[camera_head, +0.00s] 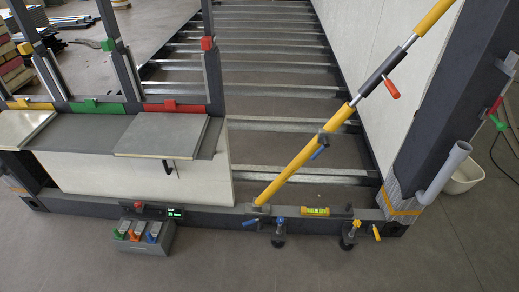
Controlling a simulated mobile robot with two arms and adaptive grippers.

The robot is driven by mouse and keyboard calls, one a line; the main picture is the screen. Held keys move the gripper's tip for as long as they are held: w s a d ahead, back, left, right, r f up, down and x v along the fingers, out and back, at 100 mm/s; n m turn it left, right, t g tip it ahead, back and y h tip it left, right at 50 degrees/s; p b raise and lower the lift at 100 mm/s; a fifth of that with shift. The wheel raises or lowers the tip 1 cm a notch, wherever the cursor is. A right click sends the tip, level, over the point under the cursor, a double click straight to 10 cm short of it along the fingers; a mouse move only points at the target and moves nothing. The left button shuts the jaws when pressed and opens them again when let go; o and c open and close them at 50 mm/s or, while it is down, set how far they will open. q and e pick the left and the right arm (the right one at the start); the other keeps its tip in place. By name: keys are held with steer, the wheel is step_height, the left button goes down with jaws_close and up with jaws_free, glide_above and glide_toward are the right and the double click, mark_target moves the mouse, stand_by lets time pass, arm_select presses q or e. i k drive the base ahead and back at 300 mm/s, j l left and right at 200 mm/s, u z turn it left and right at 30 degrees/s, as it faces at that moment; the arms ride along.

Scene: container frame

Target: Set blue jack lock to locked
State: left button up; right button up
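Several blue parts show at the front of the container frame. A jack with a blue top (279,232) stands at the frame's front lower beam, right of the foot of a yellow diagonal prop. A small blue lever (250,222) lies by the prop's foot, just left of that jack. Another blue handle (320,153) sits partway up the prop. I cannot tell from this view which blue part is the jack lock or whether it is locked. Neither of my grippers is in view.
The yellow prop (295,168) with a red handle (391,88) slants across the opening. A jack with a yellow top (349,235) and a level (315,211) are right of the blue-topped jack. A grey box (145,246) with coloured switches sits front left.

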mark_target(261, 218)
steer(key=i+j, duration=0.2)
steer(key=i, duration=0.25)
steer(key=i+j, duration=0.25)
steer(key=i, duration=0.15)
